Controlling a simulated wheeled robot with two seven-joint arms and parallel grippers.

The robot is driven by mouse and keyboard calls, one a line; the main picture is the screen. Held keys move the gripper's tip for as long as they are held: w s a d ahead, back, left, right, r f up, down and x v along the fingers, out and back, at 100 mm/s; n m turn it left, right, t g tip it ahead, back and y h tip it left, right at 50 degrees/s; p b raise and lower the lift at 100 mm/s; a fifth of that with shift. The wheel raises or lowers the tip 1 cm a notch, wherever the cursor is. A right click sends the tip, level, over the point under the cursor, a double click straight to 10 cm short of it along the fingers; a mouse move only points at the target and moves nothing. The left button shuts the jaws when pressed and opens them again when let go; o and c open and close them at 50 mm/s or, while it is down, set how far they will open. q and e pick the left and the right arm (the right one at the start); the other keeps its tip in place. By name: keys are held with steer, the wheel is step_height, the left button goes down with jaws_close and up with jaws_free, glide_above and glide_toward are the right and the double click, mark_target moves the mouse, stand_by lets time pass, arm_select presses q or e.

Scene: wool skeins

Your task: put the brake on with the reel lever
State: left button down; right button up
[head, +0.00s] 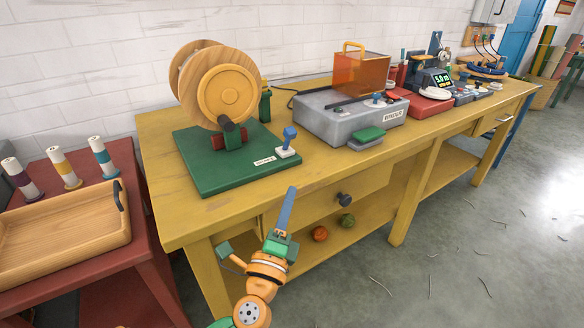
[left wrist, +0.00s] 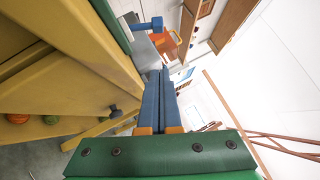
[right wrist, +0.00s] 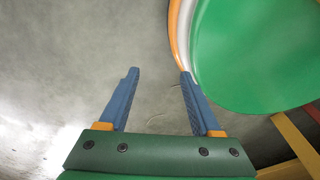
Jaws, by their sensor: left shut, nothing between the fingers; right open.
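The reel lever is a small blue lever (head: 289,134) on a white base at the front right of the green reel base (head: 210,178). It stands near a label plate. The wooden reel (head: 222,88) stands on that base. In the left wrist view the blue lever (left wrist: 150,25) shows beyond the fingertips. My left gripper (head: 290,190) is shut and empty, in front of the bench edge and below the lever, apart from it. My right gripper (right wrist: 156,73) is open and empty over the grey floor, and does not show in the head view.
A drawer knob (head: 344,199) sticks out of the yellow bench front. A red table at the left holds a wooden tray (head: 60,255) and 3 spools. A green round thing (right wrist: 260,55) is close beside my right gripper.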

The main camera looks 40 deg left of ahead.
arm_select(q)
steer(key=shift+r, duration=0.15)
arm_select(e)
steer(key=shift+r, duration=0.15)
arm_select(q)
steer(key=p, duration=0.2)
glide_toward(296, 136)
steer(key=w+d, duration=0.1)
steer(key=w, duration=0.2)
steer(key=shift+d, duration=0.4)
steer(key=a, duration=0.1)
steer(key=w+a+r, duration=0.1)
steer(key=w+a, duration=0.1)
steer(key=shift+r+p, duration=0.25)
steer(key=shift+p, duration=0.15)
steer(key=shift+w+a+r, duration=0.15)
steer(key=shift+a, duration=0.2)
arm_select(e)
steer(key=shift+s+a+r, duration=0.25)
steer(key=shift+r, duration=0.4)
steer(key=shift+s+a+r, duration=0.25)
steer(key=shift+r, duration=0.35)
